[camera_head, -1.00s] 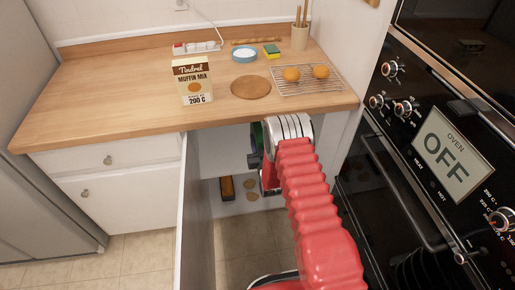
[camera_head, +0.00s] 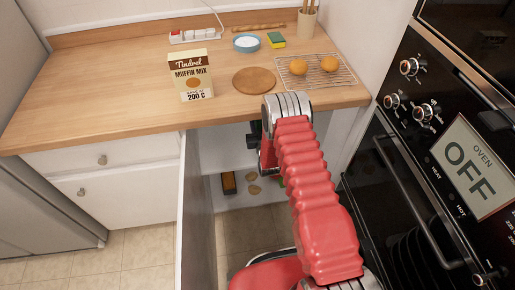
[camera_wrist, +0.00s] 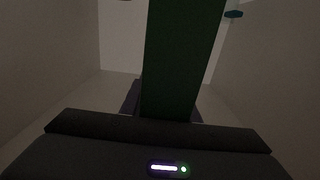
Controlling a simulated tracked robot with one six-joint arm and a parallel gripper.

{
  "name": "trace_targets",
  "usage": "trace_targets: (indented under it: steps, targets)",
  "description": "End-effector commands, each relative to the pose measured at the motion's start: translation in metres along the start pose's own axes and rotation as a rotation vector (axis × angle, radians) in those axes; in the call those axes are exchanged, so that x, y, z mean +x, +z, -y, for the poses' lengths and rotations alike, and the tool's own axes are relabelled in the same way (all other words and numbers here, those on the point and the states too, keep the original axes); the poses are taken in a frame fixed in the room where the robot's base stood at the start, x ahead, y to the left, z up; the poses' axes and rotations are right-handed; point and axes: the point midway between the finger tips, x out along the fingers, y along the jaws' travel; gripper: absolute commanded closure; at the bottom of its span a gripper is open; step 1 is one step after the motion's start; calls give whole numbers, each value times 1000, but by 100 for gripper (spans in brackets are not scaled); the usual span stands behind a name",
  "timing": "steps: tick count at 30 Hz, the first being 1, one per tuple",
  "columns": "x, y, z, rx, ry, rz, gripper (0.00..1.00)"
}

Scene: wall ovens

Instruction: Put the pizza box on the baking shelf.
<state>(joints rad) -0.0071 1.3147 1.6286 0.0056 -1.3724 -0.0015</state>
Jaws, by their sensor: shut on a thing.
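My gripper (camera_head: 257,142) is inside the open cabinet under the counter, partly hidden by my red arm. In the wrist view my gripper (camera_wrist: 165,108) is shut on a tall dark green box (camera_wrist: 182,60), which appears to be the pizza box. It stands upright between the jaws, and its printed face cannot be made out. I cannot tell which surface is the baking shelf. The cabinet has a low shelf (camera_head: 246,205) with a brown box (camera_head: 229,183) and several flat round things (camera_head: 254,190) on it.
The cabinet door (camera_head: 198,225) stands open at left. The black oven (camera_head: 420,200), reading OFF, is at right. The counter's left is clear.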

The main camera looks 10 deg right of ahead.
Motion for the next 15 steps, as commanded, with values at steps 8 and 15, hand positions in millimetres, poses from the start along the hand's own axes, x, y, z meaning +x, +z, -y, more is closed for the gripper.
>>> trace_targets:
  steps: [8,15]
  targets:
    - [0,20,-1,0,2,0,100]
    - [0,50,-2,0,2,-2,100]
